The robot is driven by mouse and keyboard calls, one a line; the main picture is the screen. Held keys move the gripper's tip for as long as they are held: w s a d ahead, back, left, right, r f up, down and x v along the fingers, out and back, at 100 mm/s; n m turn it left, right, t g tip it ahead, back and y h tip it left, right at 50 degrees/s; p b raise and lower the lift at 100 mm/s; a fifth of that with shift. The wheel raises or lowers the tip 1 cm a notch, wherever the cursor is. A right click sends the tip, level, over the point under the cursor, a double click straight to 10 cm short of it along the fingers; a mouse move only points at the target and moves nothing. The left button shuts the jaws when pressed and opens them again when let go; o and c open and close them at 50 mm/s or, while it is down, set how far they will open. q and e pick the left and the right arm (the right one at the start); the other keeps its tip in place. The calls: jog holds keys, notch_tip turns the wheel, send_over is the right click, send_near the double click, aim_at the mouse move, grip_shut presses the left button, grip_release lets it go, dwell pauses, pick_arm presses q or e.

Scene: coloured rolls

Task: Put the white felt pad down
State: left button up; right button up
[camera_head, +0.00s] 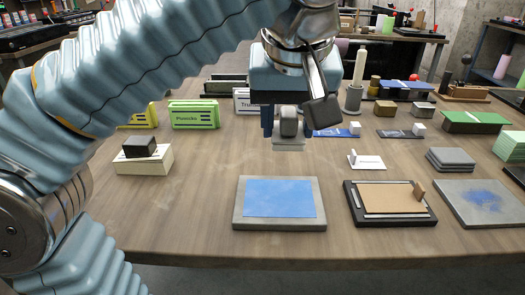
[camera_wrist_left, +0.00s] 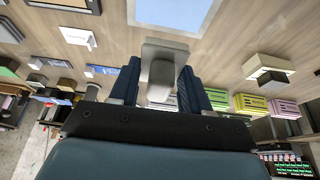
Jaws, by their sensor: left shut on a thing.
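My left gripper (camera_head: 288,122) is above the table, behind a grey slab. It is shut on a pale grey-white block with a rounded grip and a flat bottom, which I take to be the white felt pad (camera_head: 289,144). The pad hangs clear of the slab. In the left wrist view the pad (camera_wrist_left: 162,62) sits between the two dark fingers (camera_wrist_left: 160,88). My right gripper is not in view.
The grey slab (camera_head: 236,222) bears a blue sheet (camera_head: 280,197). A dark tray with a tan board (camera_head: 388,198) stands right of it, then a blue-stained slab (camera_head: 482,202). A pale block with a dark piece (camera_head: 143,160) is at left. Bare table lies between.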

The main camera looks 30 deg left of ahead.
pick_arm(q)
send_near(277, 159)
jog(key=shift+w+a+f+b, duration=0.45)
jog(key=shift+w+f+b, duration=0.1)
jog(key=shift+w+f, duration=0.25)
jog(key=shift+w+a+f, duration=0.1)
jog(key=shift+w+f, duration=0.15)
jog(key=shift+w+a+f+b, duration=0.1)
jog(key=shift+f+b, duration=0.05)
jog(key=shift+f, duration=0.7)
jog(key=shift+w+a+f+b, duration=0.1)
jog(key=shift+f+b, duration=0.05)
jog(key=shift+f, duration=0.75)
jog(key=shift+d+f, duration=0.1)
jog(key=o, duration=0.9)
jog(key=shift+o, duration=0.2)
